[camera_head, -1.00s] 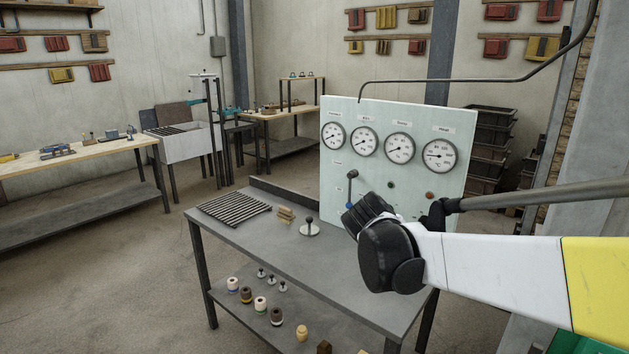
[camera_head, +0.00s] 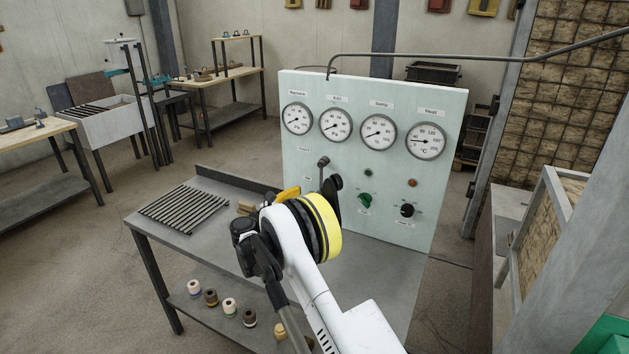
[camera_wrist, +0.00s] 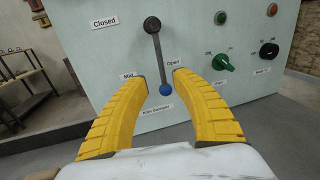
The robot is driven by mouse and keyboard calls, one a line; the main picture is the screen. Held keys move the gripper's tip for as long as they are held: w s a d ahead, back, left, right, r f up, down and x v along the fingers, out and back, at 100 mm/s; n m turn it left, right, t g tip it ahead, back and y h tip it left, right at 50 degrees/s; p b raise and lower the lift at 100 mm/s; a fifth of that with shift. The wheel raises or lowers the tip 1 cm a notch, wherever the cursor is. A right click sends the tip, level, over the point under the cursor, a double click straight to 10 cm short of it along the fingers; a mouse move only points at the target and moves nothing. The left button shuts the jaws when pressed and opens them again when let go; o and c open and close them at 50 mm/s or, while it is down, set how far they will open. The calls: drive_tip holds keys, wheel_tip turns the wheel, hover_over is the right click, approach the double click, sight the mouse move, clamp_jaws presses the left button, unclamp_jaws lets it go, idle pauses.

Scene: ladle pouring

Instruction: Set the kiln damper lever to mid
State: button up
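The kiln damper lever (camera_wrist: 157,58) is a grey bar on the pale panel (camera_wrist: 85,60), with a dark round end at top and a blue end (camera_wrist: 166,90) at the bottom. It hangs nearly straight down, between the Mid label (camera_wrist: 127,75) and the Open label (camera_wrist: 173,63), closer to Open. The Closed label (camera_wrist: 104,22) is at upper left. My gripper (camera_wrist: 161,78) is open, its yellow fingers on either side of the lever's lower part; contact cannot be told. In the head view, my arm hides the lever's lower part; its dark upper end (camera_head: 323,161) shows.
A green knob (camera_wrist: 224,61) and a black knob (camera_wrist: 268,50) are to the lever's right. Several gauges (camera_head: 378,133) line the panel's top. A rack of bars (camera_head: 183,211) lies on the grey table (camera_head: 160,235). A framed structure (camera_head: 540,230) stands right.

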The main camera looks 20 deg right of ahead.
sight(321, 183)
drive_tip(key=b+x, duration=0.2)
drive_tip(key=x, duration=0.7)
drive_tip(key=shift+d, duration=0.35)
clamp_jaws()
